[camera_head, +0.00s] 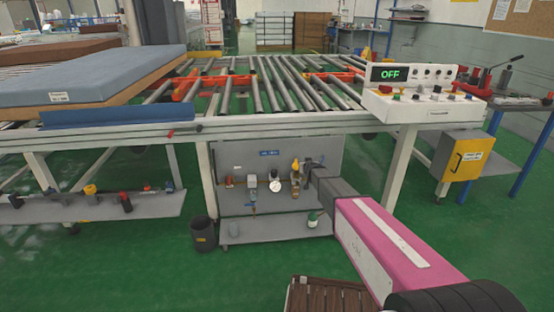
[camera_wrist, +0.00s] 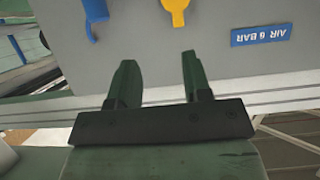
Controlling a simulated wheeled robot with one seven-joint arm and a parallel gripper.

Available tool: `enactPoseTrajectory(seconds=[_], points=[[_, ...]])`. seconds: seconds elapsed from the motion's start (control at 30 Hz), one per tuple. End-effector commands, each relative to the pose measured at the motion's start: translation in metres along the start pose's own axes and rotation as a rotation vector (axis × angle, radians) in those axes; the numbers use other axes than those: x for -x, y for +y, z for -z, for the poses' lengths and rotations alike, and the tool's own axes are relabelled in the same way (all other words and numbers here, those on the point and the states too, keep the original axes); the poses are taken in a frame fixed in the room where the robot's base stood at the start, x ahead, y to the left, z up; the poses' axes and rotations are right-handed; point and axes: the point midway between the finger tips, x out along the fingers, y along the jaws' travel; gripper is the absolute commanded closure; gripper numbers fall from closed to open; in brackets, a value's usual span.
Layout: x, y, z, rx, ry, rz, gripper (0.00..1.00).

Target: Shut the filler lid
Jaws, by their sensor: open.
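The grey service panel (camera_head: 235,158) under the roller table carries an air line with a round gauge (camera_head: 275,185) and several small fittings. A small yellow part (camera_head: 295,165) sits at the top of a fitting near my gripper (camera_head: 308,166). I cannot tell for certain which piece is the filler lid. In the wrist view my gripper (camera_wrist: 159,65) is open, with its two dark fingers apart and nothing between them. A yellow part (camera_wrist: 175,10) shows at the top edge, a little beyond the fingertips. A blue part (camera_wrist: 95,12) hangs to its left.
A blue "AIR 6 BAR" label (camera_wrist: 261,36) is upside down at the wrist view's right. The roller table (camera_head: 290,122) stands above the panel. A blue mattress (camera_head: 95,75) lies at the left. A control box (camera_head: 425,105) reads OFF. A dark bin (camera_head: 203,235) stands on the floor.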

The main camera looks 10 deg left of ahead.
Motion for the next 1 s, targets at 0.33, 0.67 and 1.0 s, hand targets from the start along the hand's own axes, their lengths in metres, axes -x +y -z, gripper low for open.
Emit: enactPoseTrajectory(seconds=[0.33,0.67,1.0], points=[[-0.026,-0.009,0.011,0.007,0.055,-0.004,0.55],[-0.077,-0.009,0.014,0.006,0.053,-0.004,0.55],[-0.121,-0.008,0.016,0.006,0.053,-0.004,0.55]])
